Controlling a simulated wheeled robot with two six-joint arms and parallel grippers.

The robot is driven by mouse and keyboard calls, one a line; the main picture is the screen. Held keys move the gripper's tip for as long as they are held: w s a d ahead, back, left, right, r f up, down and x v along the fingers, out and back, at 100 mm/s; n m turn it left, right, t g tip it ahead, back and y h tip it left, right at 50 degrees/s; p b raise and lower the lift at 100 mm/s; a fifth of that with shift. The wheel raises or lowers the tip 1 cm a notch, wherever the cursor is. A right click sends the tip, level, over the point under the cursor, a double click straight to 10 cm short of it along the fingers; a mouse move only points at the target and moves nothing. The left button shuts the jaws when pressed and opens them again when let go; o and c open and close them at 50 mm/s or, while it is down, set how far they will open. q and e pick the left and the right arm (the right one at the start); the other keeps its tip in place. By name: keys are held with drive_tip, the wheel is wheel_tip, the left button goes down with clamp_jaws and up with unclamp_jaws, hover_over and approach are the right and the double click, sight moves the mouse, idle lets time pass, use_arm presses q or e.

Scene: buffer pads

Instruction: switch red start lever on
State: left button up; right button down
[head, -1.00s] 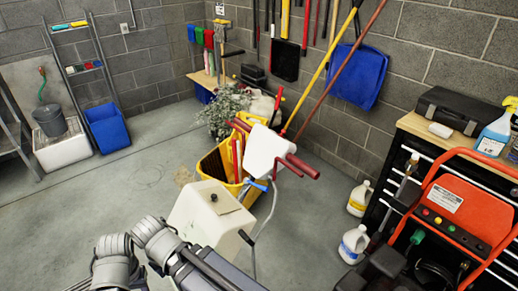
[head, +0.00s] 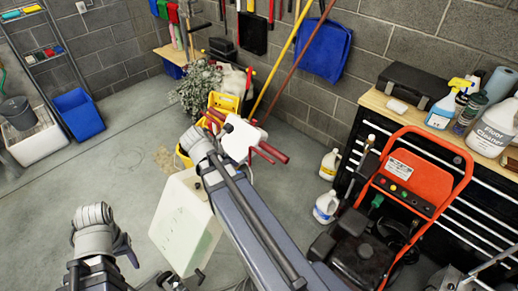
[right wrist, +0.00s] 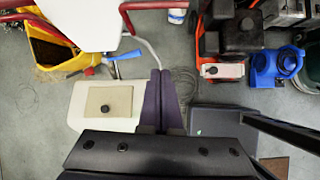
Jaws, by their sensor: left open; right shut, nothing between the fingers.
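Dark red bars (head: 275,154) flank a white housing (head: 242,141) above a pale tank (head: 172,232) in the head view. I cannot single out a red lever among them. In the right wrist view a red bar (right wrist: 165,5) and the white housing (right wrist: 90,22) show at the top, with the pale tank (right wrist: 83,118) below. My right gripper (right wrist: 160,76) is shut and empty, and in that picture its tips lie below the red bar and right of the tank. My right arm covers part of the tank in the head view. My left arm is at lower left; its jaws do not show.
An orange-framed machine (head: 403,168) stands on the right before a black cabinet with a wooden top (head: 372,101). White jugs (head: 326,207) stand on the floor. A yellow bucket (head: 224,102) is behind the housing. Open floor (head: 80,165) lies to the left.

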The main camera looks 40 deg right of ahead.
drive_tip(key=d+r, duration=0.1)
drive_tip(key=d+r+n, duration=0.1)
drive_tip(key=d, duration=0.1)
drive_tip(key=shift+s+h+p, duration=0.2)
drive_tip(key=shift+h+p, duration=0.1)
drive_tip(key=shift+p, duration=0.05)
drive_tip(key=shift+a+f, duration=0.1)
drive_tip(key=d+r+b+x, duration=0.1)
drive_tip(key=d+b+x, duration=0.1)
drive_tip(key=b+x, duration=0.7)
drive_tip(key=shift+d+x, duration=0.2)
drive_tip(key=shift+x, duration=1.55)
drive_tip(key=shift+r, duration=0.15)
